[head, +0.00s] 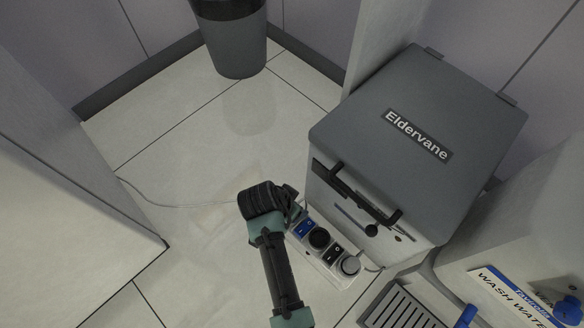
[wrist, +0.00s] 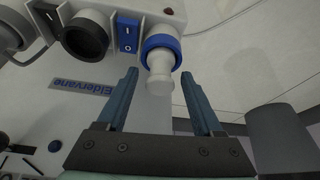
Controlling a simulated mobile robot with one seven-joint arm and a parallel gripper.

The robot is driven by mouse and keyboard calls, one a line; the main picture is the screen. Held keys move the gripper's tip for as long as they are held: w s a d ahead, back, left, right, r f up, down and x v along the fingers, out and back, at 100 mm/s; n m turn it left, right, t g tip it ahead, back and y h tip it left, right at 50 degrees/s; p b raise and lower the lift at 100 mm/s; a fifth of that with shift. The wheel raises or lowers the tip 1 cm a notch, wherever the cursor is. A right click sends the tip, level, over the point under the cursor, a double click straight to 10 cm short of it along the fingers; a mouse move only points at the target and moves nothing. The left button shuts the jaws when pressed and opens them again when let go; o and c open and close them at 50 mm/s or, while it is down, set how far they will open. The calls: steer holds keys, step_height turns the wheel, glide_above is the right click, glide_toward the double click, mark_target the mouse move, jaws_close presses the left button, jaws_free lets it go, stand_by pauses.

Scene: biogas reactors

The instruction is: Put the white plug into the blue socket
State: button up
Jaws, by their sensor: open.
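The white plug (wrist: 159,84) points out from the blue socket (wrist: 163,42) in the wrist view. Its wide base appears to sit inside the blue ring; how deep it sits cannot be told. My gripper (wrist: 160,75) is open, with one finger on each side of the plug and a gap on both sides. In the head view my gripper (head: 290,208) is at the left end of the socket strip (head: 327,262) and hides the blue socket and the plug.
The strip also carries a blue switch (head: 303,228), a black socket (head: 319,239), a black switch (head: 335,254) and a light grey round part (head: 350,265). The grey Eldervane box (head: 420,110) stands close behind. A thin cable (head: 165,205) crosses the floor. A bin (head: 235,40) stands farther back.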

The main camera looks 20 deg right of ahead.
steer(key=p+v, duration=0.8)
steer(key=v, duration=0.4)
steer(key=shift+r, duration=0.3)
steer(key=shift+s+a, duration=0.1)
steer(key=w+a+r+n+t, duration=0.2)
steer(key=w+r+t, duration=0.2)
steer(key=w+r, duration=0.45)
steer(key=w+a+r+n+t, duration=0.15)
steer(key=w+r+t, duration=0.35)
steer(key=r, duration=0.6)
steer(key=w+a+r+n+t+y, duration=0.1)
steer(key=w+r+t, duration=0.1)
steer(key=r, duration=0.7)
steer(key=w+a+r+n+t, duration=0.1)
steer(key=w+r+n+t, duration=0.15)
steer(key=r, duration=0.55)
step_height(320, 180, up, 16)
steer(key=s+a+n+t+y, duration=0.1)
steer(key=s+t, duration=0.2)
steer(key=t, duration=0.2)
steer(key=s+a+r+n+t+y, duration=0.1)
steer(key=s+r+n+t, duration=0.1)
steer(key=s+r, duration=0.4)
steer(key=s+a+r+n+t, duration=0.1)
steer(key=s+r+t, duration=0.4)
steer(key=r, duration=0.7)
steer(key=shift+s+n+y, duration=0.4)
steer(key=shift+s+n, duration=0.4)
steer(key=shift+s, duration=0.15)
